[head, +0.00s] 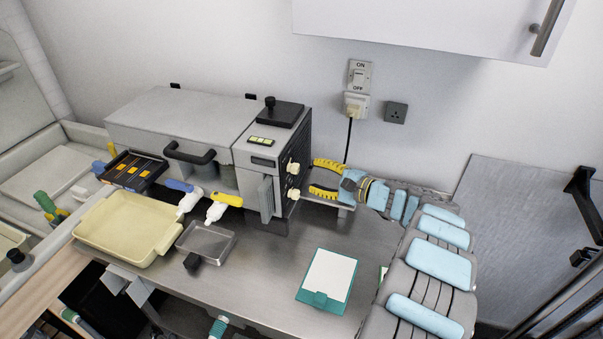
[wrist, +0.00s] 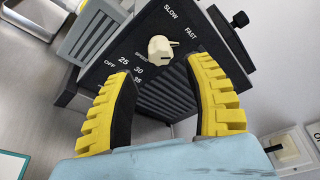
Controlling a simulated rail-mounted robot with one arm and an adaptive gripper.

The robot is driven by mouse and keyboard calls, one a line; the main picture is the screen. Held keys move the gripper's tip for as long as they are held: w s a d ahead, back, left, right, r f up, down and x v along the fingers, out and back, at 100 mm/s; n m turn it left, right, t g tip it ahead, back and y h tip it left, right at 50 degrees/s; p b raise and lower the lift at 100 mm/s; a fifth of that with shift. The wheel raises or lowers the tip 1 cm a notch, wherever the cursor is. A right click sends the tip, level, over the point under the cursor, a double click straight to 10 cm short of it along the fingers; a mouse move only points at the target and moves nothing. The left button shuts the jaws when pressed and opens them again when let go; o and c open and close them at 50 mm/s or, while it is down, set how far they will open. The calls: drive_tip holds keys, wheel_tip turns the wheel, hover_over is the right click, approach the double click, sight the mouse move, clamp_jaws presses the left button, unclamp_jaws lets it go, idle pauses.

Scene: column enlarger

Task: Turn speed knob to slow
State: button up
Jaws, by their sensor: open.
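The speed knob (wrist: 163,49) is a cream knob on the black side panel of the grey machine (head: 170,125). In the wrist view it sits below the SLOW and FAST labels, and its pointer end is towards FAST. In the head view two cream knobs show on the panel, an upper one (head: 293,167) and a lower one (head: 293,194). My gripper (head: 315,177) is open at the right of the panel. In the wrist view its yellow fingers (wrist: 163,75) stand on either side of the speed knob, apart from it. The lower knob is not clearly seen there.
A wall switch (head: 358,75) and plug with a black cable are behind my gripper. A teal clipboard (head: 328,278) lies on the steel bench (head: 262,268). A cream tray (head: 130,227) and small metal tray (head: 206,242) stand at left. The bench middle is clear.

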sight(298, 170)
drive_tip(key=shift+b+x, duration=1.25)
drive_tip(key=shift+x, duration=1.5)
drive_tip(key=shift+w, duration=0.1)
drive_tip(key=shift+a, duration=0.15)
drive_tip(key=c, duration=0.9)
